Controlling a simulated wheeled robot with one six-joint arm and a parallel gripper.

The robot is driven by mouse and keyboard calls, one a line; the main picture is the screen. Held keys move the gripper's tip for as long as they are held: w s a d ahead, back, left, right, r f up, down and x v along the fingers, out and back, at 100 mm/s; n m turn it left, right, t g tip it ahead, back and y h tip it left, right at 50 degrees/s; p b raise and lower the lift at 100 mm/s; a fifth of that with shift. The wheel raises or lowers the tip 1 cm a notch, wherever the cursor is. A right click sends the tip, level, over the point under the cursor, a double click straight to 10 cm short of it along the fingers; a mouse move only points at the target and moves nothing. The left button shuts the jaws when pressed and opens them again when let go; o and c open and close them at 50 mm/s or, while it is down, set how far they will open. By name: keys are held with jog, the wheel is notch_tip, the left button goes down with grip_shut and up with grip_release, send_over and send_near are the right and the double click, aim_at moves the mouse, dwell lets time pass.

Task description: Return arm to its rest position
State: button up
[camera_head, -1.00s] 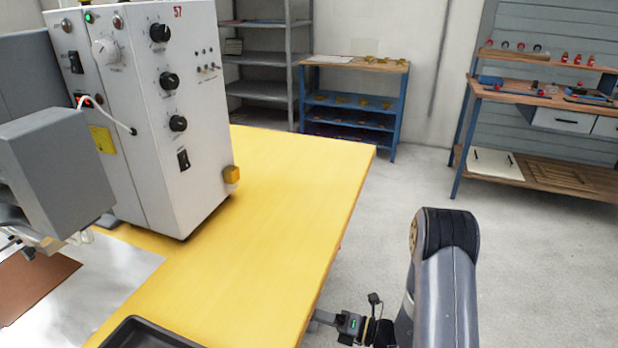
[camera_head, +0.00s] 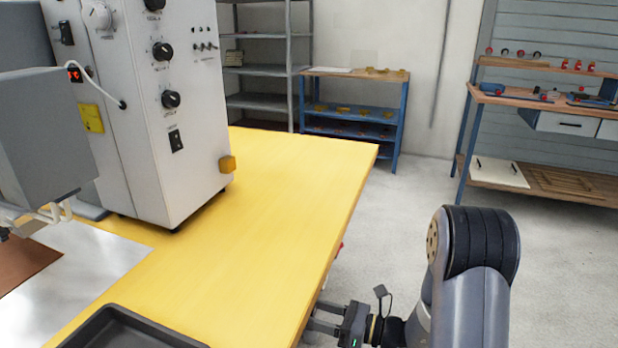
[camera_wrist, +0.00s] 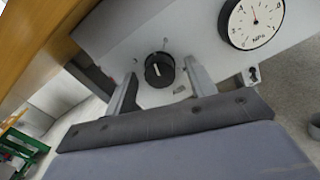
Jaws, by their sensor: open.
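My gripper (camera_head: 322,318) is low at the right edge of the yellow table (camera_head: 262,215) in the head view, below the level of the tabletop. My arm folds down to it from the lower right. Beyond the fingers is a grey panel (camera_wrist: 205,45) with a black knob (camera_wrist: 159,69) and a round pressure gauge (camera_wrist: 252,20). I cannot tell whether the fingers touch the panel.
A white control cabinet (camera_head: 150,110) stands on the table at left. A black tray (camera_head: 125,332) lies at the near edge. Shelves and a blue rack (camera_head: 350,105) stand behind; a workbench (camera_head: 540,98) is at right. The floor (camera_head: 400,200) between is clear.

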jog(key=shift+f+n+b, duration=0.15)
jog(key=shift+n+b, duration=1.85)
jog(key=shift+b, duration=0.75)
jog(key=shift+d, duration=0.2)
jog(key=shift+s+d+r+p, duration=0.25)
jog(key=shift+d+p, duration=0.1)
jog(key=shift+d, duration=0.2)
